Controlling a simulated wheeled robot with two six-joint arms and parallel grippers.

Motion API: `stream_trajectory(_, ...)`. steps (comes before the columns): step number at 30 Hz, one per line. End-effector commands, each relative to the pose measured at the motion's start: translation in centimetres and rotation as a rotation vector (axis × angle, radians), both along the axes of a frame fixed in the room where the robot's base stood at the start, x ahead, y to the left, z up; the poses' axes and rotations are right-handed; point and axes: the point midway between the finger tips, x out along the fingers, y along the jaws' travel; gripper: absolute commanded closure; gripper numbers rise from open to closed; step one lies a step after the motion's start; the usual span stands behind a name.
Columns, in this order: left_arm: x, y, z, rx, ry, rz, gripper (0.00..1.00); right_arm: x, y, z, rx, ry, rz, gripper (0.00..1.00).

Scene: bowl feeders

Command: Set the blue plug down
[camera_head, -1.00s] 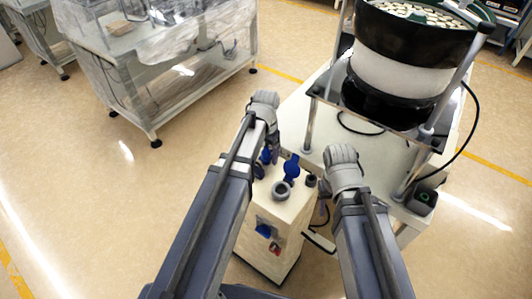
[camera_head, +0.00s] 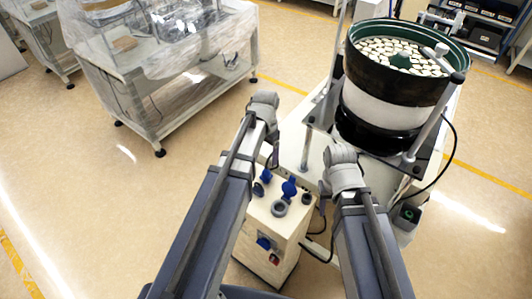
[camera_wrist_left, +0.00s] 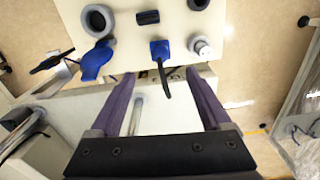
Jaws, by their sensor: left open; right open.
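The blue plug (camera_head: 265,176) is on the top of a cream cabinet (camera_head: 288,230), among round fittings. In the left wrist view the plug (camera_wrist_left: 160,48) shows as a blue block with a dark stem pointing toward my gripper. My left gripper (camera_head: 271,158) is above the cabinet. In the left wrist view its two purple fingers (camera_wrist_left: 159,78) are apart, one on each side of the stem, with gaps visible; neither seems to touch it. Whether the plug is fully seated cannot be told. My right gripper (camera_head: 323,192) is beside the cabinet's right edge, holding nothing visible.
A blue flip cap (camera_head: 289,187) stands by a grey ring socket (camera_head: 279,208) on the cabinet top. A bowl feeder (camera_head: 395,85) stands on a table at the right, with a black cable. A plastic-covered bench (camera_head: 165,90) is at the back left. Floor at the left is clear.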

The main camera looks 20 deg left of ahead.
Motion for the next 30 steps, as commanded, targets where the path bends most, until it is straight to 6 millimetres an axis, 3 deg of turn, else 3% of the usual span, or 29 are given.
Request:
stream_trajectory(5, 0.0, 0.0, 0.6, 0.000, 0.000, 0.000, 0.19, 0.0, 0.0, 0.6, 0.000, 0.000, 0.000, 0.50)
stream_trajectory(8, -1.0, -1.0, 0.5, 0.005, 0.003, 0.000, 0.19, 0.0, 0.0, 0.5, 0.000, 0.000, 0.000, 0.50)
stream_trajectory(15, -9.6, -8.4, 0.6, 0.063, 0.022, 0.033, 0.19, 0.0, 0.0, 0.5, 0.000, 0.000, 0.000, 0.50)
stream_trajectory(21, -14.3, -11.3, 0.6, 0.104, 0.021, 0.067, 0.19, 0.0, 0.0, 0.5, 0.000, 0.000, 0.000, 0.50)
stream_trajectory(30, -14.9, -11.8, 0.7, 0.111, 0.021, 0.079, 0.19, 0.0, 0.0, 0.5, 0.000, 0.000, 0.000, 0.50)
